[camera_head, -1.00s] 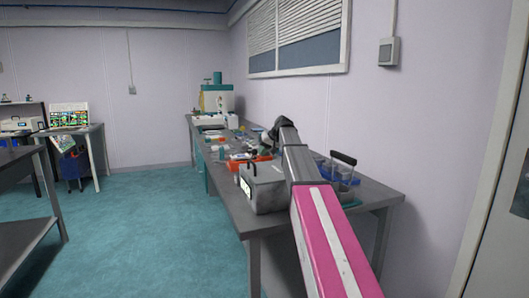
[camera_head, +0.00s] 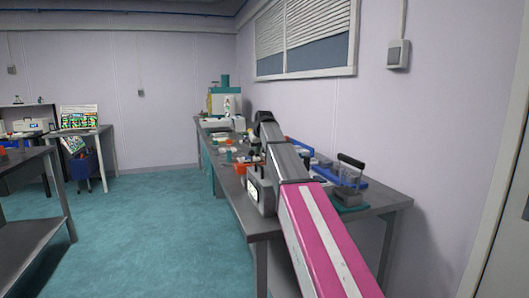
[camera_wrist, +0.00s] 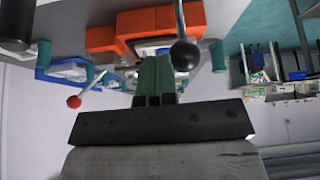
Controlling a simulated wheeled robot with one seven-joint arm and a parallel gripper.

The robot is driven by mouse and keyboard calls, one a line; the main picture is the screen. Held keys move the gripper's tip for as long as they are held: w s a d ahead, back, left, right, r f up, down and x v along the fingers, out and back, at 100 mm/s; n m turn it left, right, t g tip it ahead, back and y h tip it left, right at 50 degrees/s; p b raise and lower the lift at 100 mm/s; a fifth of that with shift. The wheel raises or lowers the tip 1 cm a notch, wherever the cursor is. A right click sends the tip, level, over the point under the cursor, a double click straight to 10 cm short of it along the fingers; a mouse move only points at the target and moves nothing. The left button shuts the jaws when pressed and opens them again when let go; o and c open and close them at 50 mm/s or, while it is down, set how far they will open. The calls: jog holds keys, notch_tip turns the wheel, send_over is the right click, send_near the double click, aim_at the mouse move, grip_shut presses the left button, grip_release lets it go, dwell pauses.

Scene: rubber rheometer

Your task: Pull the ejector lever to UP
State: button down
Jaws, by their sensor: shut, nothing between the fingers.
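In the wrist view two levers with ball knobs show: one with a black ball (camera_wrist: 184,55) and one with a red ball (camera_wrist: 73,101). I cannot tell from markings which is the ejector lever. My gripper (camera_wrist: 155,62) has green fingers that are together with nothing between them. The black ball appears just right of the fingertips and seems very close; whether they touch is unclear. The red ball is farther off to the left. In the head view my arm reaches over the bench and hides the gripper and the levers.
The wrist picture looks upside down. Orange trays (camera_wrist: 104,38) and a blue-rimmed tray (camera_wrist: 42,62) lie near the fingers. In the head view a grey box (camera_head: 259,190) stands on the bench beside my arm, and a teal and cream machine (camera_head: 224,103) stands at the far end.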

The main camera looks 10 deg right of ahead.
jog(key=s+a+n+t+h, duration=0.1)
jog(key=a+h, duration=0.2)
jog(key=a, duration=0.3)
jog(key=shift+s+a+f, duration=0.15)
jog(key=shift+f, duration=0.1)
jog(key=shift+a, duration=0.1)
dwell(0.5)
jog(key=s+d+r, duration=0.1)
jog(key=s+r, duration=0.4)
jog(key=r, duration=0.5)
jog(key=shift+s+r, duration=0.3)
jog(key=shift+d, duration=0.1)
